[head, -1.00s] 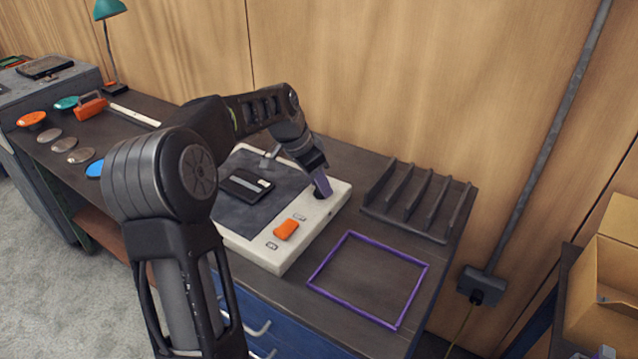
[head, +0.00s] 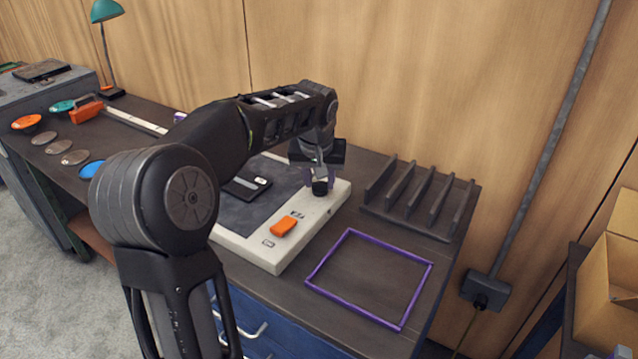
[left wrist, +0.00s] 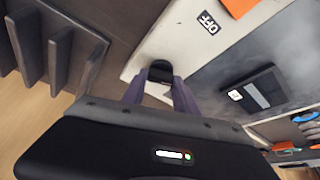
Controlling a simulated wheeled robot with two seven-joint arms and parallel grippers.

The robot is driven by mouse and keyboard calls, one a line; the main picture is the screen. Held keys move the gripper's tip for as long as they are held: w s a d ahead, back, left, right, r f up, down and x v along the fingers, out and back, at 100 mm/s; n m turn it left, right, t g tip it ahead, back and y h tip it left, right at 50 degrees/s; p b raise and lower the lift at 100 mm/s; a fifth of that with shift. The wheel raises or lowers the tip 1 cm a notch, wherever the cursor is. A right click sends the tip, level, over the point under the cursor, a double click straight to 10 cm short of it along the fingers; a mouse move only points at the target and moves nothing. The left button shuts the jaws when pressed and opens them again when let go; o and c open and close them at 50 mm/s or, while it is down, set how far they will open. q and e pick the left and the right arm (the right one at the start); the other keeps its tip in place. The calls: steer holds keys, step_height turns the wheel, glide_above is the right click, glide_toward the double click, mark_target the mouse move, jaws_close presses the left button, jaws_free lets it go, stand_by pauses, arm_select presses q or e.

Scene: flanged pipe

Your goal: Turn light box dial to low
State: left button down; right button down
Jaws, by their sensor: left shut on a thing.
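The light box (head: 257,250) is a pale, flat box with a dark panel, standing on the dark workbench. Its black dial (head: 320,187) sits near the far right corner; in the left wrist view the dial (left wrist: 160,71) is between the purple fingertips. My left gripper (head: 318,180) points down over that corner and is shut on the dial; it also shows in the left wrist view (left wrist: 160,88). The dial's setting cannot be read. An orange switch (head: 283,228) is on the same pale edge, with an OFF label (left wrist: 208,22) in the wrist view. My right gripper is not in view.
A slotted dark rack (head: 418,200) stands right of the light box. A purple square frame (head: 370,277) lies in front of the rack. A small dark cassette (head: 247,187) lies on the panel. Colored discs, an orange-handled tool and a green lamp (head: 106,12) are at left.

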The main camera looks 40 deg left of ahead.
arm_select(q)
steer(key=n+g+y+b, duration=0.1)
steer(key=n, duration=0.2)
steer(key=shift+w+d+n, duration=0.1)
steer(key=shift+n, duration=0.2)
steer(key=n+g, duration=0.1)
steer(key=n, duration=0.1)
steer(key=shift+n+y+b, duration=0.3)
steer(key=shift+n+y, duration=0.1)
steer(key=n+g, duration=0.1)
steer(key=n, duration=0.1)
steer(key=shift+w+n, duration=0.15)
steer(key=shift+n, duration=0.25)
steer(key=shift+n+g+p, duration=0.7)
steer(key=shift+n+p, duration=0.05)
steer(key=shift+n, duration=1.05)
steer(key=c, duration=1)
jaws_free()
steer(key=shift+o, duration=0.2)
steer(key=shift+r, duration=0.1)
